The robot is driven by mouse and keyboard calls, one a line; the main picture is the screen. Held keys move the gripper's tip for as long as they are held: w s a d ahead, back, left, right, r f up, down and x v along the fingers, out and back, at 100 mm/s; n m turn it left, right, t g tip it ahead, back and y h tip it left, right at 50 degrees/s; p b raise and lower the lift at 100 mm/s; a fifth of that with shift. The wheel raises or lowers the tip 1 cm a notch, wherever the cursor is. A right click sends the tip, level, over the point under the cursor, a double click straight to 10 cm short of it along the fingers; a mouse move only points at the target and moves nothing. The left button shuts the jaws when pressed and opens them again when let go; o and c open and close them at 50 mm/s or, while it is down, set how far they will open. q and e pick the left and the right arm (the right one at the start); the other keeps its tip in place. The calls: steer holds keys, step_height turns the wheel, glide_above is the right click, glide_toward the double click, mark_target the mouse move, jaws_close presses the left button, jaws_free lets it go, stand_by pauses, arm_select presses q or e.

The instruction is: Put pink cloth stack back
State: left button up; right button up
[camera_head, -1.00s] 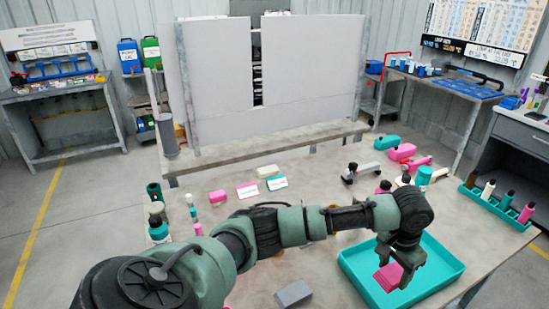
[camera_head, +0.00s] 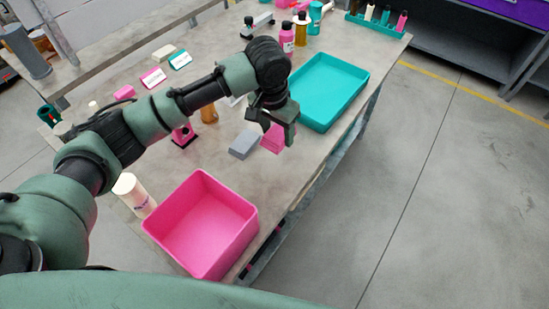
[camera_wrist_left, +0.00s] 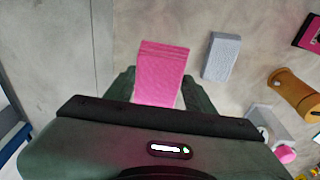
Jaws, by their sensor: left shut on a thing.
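The pink cloth stack (camera_head: 273,138) hangs in my left gripper (camera_head: 277,122), which is shut on it. It is beside a grey block on the table, between the teal tray and the pink bin. In the left wrist view the pink cloth stack (camera_wrist_left: 161,72) sits between the two fingers (camera_wrist_left: 158,92). A pink open bin (camera_head: 203,226) stands at the table's near edge and looks empty inside. The teal tray (camera_head: 328,92) looks empty. My right gripper is not in view.
The grey block (camera_head: 244,144) lies close left of the held cloth; it also shows in the left wrist view (camera_wrist_left: 222,57). A white bottle (camera_head: 134,194) stands left of the pink bin. Several bottles and signs stand further back. Open floor (camera_head: 440,200) lies right of the table.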

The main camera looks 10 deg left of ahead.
mark_target(278, 165)
arm_select(q)
step_height(278, 165, down, 12)
steer(key=shift+r+p, duration=0.1)
steer(key=shift+p, duration=0.35)
steer(key=shift+s, duration=0.1)
steer(key=o, duration=1.2)
steer(key=r, duration=0.4)
steer(key=s+r, duration=0.1)
steer(key=r, duration=0.7)
steer(key=shift+s+a+b, duration=0.3)
steer(key=shift+a+b, duration=0.1)
steer(key=shift+f, duration=0.1)
